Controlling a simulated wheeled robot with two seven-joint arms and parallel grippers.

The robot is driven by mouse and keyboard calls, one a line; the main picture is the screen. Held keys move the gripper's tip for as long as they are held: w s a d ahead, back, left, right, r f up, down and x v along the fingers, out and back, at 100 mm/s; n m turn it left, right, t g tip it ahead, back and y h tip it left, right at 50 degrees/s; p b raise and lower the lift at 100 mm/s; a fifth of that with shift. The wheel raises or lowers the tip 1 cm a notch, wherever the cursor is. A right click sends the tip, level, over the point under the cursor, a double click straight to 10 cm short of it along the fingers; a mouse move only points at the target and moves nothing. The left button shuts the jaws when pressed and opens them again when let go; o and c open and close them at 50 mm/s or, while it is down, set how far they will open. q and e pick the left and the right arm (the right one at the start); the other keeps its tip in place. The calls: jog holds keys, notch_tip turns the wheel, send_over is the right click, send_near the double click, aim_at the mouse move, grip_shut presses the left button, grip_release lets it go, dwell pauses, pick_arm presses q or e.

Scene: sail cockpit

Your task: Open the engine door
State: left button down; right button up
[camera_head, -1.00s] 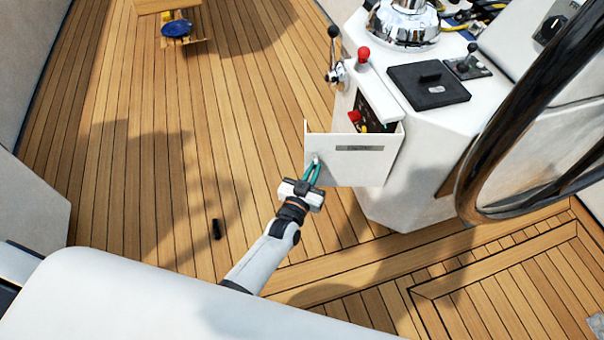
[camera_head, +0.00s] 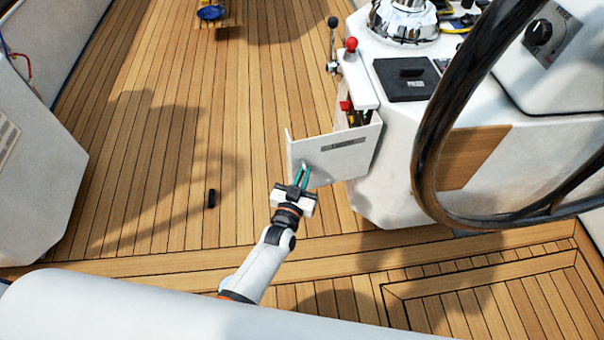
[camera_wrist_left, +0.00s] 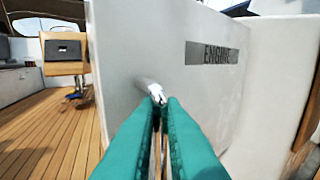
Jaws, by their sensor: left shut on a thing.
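The white engine door (camera_head: 334,161) stands swung partly open from the front of the white console; its far left edge is away from the console. Its dark "ENGINE" label shows in the left wrist view (camera_wrist_left: 211,53). My left gripper (camera_head: 303,174) has teal fingers, which in the left wrist view (camera_wrist_left: 163,112) are closed around the small metal handle (camera_wrist_left: 151,90) on the door's outer face. Red and dark parts (camera_head: 350,110) show in the opening behind the door. My right gripper is in no view.
The console (camera_head: 395,150) carries a chrome compass (camera_head: 403,20), a red-knobbed lever (camera_head: 351,44) and a black panel (camera_head: 405,80). A large dark steering wheel (camera_head: 427,150) stands at the right.

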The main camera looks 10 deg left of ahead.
pick_arm(q)
jog(key=shift+w+d+r, duration=0.15)
jog(key=shift+d+r, duration=0.2)
jog(key=shift+d, duration=0.2)
jog(key=c, duration=1.8)
grip_release()
jog(key=shift+d, duration=0.1)
jog(key=shift+o, duration=1.3)
jog(key=shift+w+d+f, duration=0.1)
jog(key=shift+w+f, duration=0.05)
jog(key=shift+a+f, duration=0.1)
jog(key=shift+a, duration=0.15)
jog(key=shift+a, duration=0.1)
